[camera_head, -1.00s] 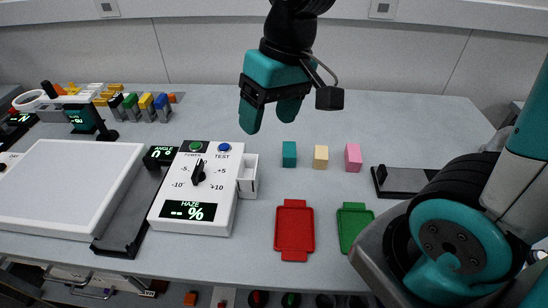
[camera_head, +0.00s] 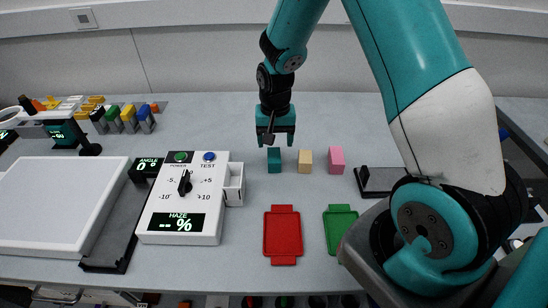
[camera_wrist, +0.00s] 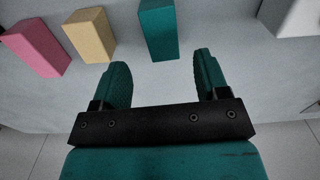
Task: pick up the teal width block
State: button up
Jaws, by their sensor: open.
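The teal width block (camera_head: 274,160) stands on the grey table, left of a tan block (camera_head: 305,160) and a pink block (camera_head: 336,160). My gripper (camera_head: 275,143) is open and empty, just behind and above the teal block in the head view. In the wrist view, the teal block (camera_wrist: 158,30) lies ahead of the two teal fingers (camera_wrist: 161,82), in line with the gap between them and apart from both. The tan block (camera_wrist: 88,36) and pink block (camera_wrist: 36,47) are to its left there.
A red tray (camera_head: 283,254) and a green tray (camera_head: 340,212) lie in front of the blocks. A white control box (camera_head: 183,205) with a side bin (camera_head: 235,184) stands left. A black stand (camera_head: 378,180) is to the right. Table around the blocks is clear.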

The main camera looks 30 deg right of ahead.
aim_at(274, 155)
jog(key=shift+s+a+f+p, duration=0.2)
jog(key=shift+f+p, duration=0.25)
jog(key=shift+f, duration=1.15)
jog(key=shift+s+a+f+p, duration=0.15)
jog(key=shift+f+p, duration=0.3)
jog(key=shift+f, duration=1.1)
jog(key=shift+w, duration=0.1)
jog(key=shift+c, duration=0.2)
jog(key=c, duration=1)
